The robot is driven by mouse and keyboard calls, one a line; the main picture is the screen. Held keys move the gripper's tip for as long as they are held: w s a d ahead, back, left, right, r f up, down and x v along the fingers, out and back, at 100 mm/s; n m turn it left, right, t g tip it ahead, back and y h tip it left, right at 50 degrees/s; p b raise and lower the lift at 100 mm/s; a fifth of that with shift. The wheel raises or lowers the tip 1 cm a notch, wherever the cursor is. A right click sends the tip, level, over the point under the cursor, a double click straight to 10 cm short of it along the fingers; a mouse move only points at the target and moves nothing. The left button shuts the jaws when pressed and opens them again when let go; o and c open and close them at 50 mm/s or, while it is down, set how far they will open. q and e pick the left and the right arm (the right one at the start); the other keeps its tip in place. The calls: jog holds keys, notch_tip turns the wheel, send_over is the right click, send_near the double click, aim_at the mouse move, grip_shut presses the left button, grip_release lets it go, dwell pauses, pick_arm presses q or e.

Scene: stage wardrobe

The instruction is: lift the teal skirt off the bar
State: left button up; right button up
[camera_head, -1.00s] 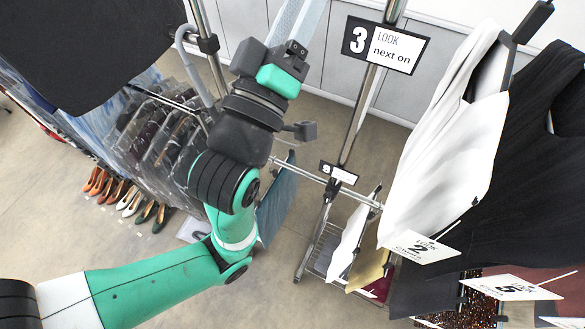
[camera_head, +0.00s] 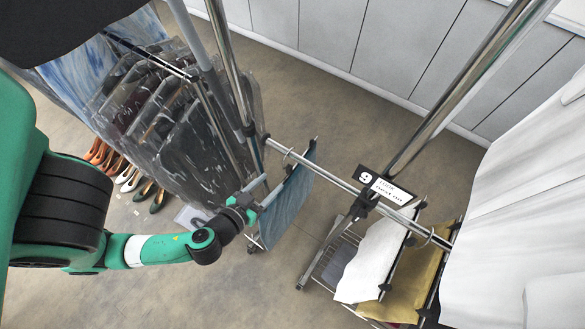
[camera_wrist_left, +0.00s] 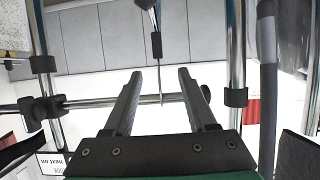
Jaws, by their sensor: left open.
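The teal skirt (camera_head: 287,203) hangs from a short metal bar (camera_head: 335,180) near the middle of the head view, seen nearly edge-on. My left gripper (camera_head: 258,196) is beside the skirt, on its left, below the bar. In the left wrist view the two fingers (camera_wrist_left: 157,75) are open. A thin hanger hook (camera_wrist_left: 160,82) shows in the gap between them, with a dark hanger piece above it in the picture. The bar passes behind the fingers there. I cannot tell whether a finger touches the hanger. The skirt's cloth is not clear in that view. My right gripper is not in view.
A white garment (camera_head: 375,258) and a mustard one (camera_head: 408,285) hang farther right on the bar. A dark sign (camera_head: 383,190) sits by the upright pole. Several clear garment bags (camera_head: 190,120) hang close left. Shoes (camera_head: 130,178) stand on the floor. A large white garment (camera_head: 525,190) fills the right.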

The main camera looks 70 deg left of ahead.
aim_at(288, 168)
pick_arm(q)
jog(key=w+a+f+b, duration=0.1)
jog(key=b, duration=0.2)
jog(key=shift+f, duration=0.3)
jog(key=w+a, duration=0.1)
jog(key=w+a+p, duration=0.1)
jog(key=w, duration=0.1)
jog(key=shift+f, duration=0.15)
jog(key=shift+p+x, duration=0.55)
jog(key=shift+x, duration=2.5)
jog(key=shift+d, duration=0.2)
grip_shut()
jog(key=shift+w, duration=0.1)
